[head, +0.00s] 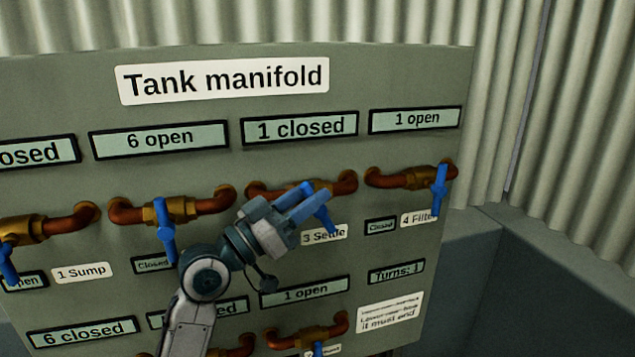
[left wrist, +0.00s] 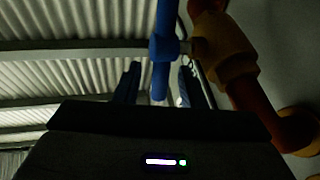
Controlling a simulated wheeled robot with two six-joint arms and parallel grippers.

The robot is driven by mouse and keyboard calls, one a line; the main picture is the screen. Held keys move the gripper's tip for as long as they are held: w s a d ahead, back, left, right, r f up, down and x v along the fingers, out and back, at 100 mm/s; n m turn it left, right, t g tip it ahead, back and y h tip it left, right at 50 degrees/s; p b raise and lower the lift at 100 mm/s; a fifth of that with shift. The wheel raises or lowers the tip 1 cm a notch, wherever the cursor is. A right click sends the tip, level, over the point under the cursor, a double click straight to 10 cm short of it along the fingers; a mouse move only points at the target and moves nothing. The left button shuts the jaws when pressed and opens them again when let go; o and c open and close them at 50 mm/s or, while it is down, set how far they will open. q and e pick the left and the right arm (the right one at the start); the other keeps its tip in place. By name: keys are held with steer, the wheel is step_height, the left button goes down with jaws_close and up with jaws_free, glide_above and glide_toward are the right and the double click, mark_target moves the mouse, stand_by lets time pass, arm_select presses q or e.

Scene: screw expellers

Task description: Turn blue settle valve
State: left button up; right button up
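The Settle valve is a brass and copper fitting (head: 338,182) in the upper row, above the label "3 Settle" (head: 324,235). Its blue lever (head: 326,218) points down and to the right in the head view. My left gripper (head: 312,200) is at this lever, its fingers partly covering the valve. In the left wrist view the blue lever (left wrist: 161,66) stands between the two fingers (left wrist: 158,88), with a gap visible on each side. The fingers look open around it; contact is not clear. My right gripper is not in view.
The Tank manifold panel (head: 220,80) carries the Filter valve lever (head: 439,190) to the right and another blue lever (head: 165,232) left of my gripper. A lower row of valves (head: 305,336) is partly hidden by my arm. Displays above read "6 open", "1 closed" and "1 open".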

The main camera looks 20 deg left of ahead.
mark_target(327, 215)
arm_select(q)
steer(key=shift+p+x, duration=0.3)
steer(key=shift+x, duration=0.9)
jaws_close()
steer(key=shift+r+g+p, duration=0.15)
steer(key=shift+g+p, duration=0.15)
steer(key=shift+p, duration=0.2)
steer(key=g+y+p, duration=0.1)
steer(key=p, duration=0.1)
steer(key=d+m+g+y+p, duration=0.1)
steer(key=p, duration=0.2)
steer(key=shift+w+g, duration=0.35)
steer(key=shift+g, duration=0.05)
steer(key=shift+w+d+f+m+g+y+p, duration=0.15)
steer(key=shift+f+m+g+y+p, duration=0.35)
steer(key=shift+p, duration=0.65)
steer(key=shift+r, duration=0.15)
jaws_free()
